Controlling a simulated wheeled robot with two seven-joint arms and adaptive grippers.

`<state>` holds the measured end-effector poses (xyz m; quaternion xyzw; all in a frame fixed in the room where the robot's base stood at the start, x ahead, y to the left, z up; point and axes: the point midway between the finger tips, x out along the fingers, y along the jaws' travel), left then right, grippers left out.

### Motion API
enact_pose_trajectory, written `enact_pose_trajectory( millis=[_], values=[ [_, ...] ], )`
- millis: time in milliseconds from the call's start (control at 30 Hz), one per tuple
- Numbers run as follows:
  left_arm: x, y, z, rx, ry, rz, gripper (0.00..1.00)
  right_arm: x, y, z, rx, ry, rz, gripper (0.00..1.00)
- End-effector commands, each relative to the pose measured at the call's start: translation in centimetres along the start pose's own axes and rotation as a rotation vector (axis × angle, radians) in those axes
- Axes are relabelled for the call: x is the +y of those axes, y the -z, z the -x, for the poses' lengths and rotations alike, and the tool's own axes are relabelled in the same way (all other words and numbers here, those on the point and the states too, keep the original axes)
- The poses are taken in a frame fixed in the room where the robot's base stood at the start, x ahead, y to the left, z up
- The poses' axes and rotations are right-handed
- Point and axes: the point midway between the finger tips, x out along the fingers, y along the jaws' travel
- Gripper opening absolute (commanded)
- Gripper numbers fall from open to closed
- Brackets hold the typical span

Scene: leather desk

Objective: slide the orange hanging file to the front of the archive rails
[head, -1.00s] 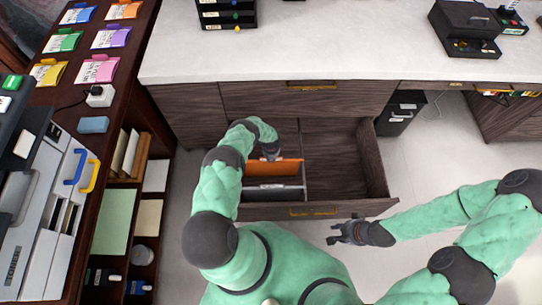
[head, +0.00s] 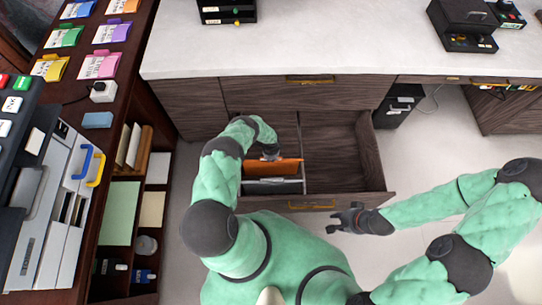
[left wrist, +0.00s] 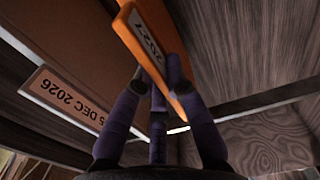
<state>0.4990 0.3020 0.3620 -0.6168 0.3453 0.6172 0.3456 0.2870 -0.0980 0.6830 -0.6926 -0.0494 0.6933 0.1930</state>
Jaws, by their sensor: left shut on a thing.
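The orange hanging file (head: 276,168) hangs in the left half of the open drawer, just behind the grey files (head: 274,186) at the drawer's front. It also shows in the left wrist view (left wrist: 152,40) with a label reading 2027. My left gripper (head: 270,156) reaches into the drawer from behind the file and is shut on its upper edge. In the left wrist view its fingers (left wrist: 160,85) lie on both sides of the file. My right gripper (head: 346,219) is beside the drawer's front right, empty, its fingers apart. The rails are mostly hidden.
The drawer's right compartment (head: 333,160) is empty. The drawer front (head: 315,201) has a brass handle. A file labelled DEC 2026 (left wrist: 65,98) hangs close by in the left wrist view. The white counter (head: 350,50) stands behind, a dark shelf (head: 130,75) at left.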

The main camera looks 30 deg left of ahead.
Motion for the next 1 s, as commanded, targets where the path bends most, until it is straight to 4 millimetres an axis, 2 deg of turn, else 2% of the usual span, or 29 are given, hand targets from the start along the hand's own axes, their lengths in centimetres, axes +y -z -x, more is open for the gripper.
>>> enact_pose_trajectory(
  millis=[1000],
  values=[
    [4.6,0.0,0.0,0.0,-0.004,-0.001,0.0,-1.3,-0.1,3.5,0.0,0.0,0.0,0.3]
  ],
)
